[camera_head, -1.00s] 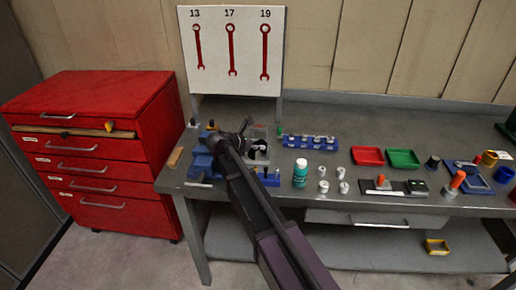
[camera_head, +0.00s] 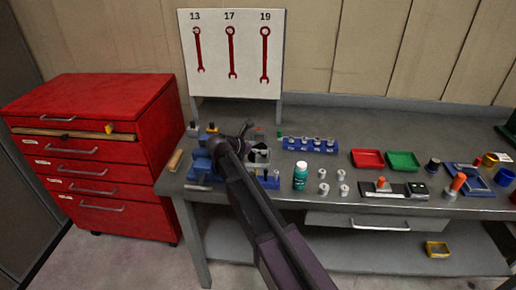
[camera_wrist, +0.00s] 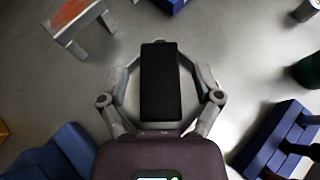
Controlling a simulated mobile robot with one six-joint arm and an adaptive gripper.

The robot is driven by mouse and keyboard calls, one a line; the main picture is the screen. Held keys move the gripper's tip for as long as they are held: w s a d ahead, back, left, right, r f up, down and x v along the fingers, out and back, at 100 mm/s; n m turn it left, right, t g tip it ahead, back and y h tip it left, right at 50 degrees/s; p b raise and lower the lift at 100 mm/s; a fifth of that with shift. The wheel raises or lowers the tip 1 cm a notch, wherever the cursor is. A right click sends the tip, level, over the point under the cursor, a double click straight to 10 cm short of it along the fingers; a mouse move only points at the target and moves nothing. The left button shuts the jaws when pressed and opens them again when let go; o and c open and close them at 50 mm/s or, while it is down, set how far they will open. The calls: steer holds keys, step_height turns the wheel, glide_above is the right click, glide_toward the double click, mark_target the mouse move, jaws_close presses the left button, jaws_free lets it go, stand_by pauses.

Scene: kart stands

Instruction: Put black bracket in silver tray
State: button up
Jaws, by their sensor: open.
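My gripper (camera_head: 244,130) is low over the left part of the workbench in the head view. In the wrist view my gripper (camera_wrist: 160,62) is open, with one finger on each side of a dark rectangular piece that looks like the black bracket (camera_wrist: 160,85). I cannot tell whether the fingers touch it or how high it sits. In the head view I cannot pick out the bracket from the dark gripper parts.
A blue socket rack (camera_head: 310,145), a teal bottle (camera_head: 300,174), a red tray (camera_head: 367,158) and a green tray (camera_head: 402,161) stand to the right. A blue block (camera_wrist: 282,140) and a grey bracket-shaped piece (camera_wrist: 78,22) lie close around my gripper. Bare bench separates them.

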steer(key=shift+r, duration=0.1)
steer(key=shift+r, duration=0.1)
steer(key=p+v, duration=0.6)
steer(key=v, duration=0.6)
steer(key=shift+s, duration=0.15)
stand_by(0.5)
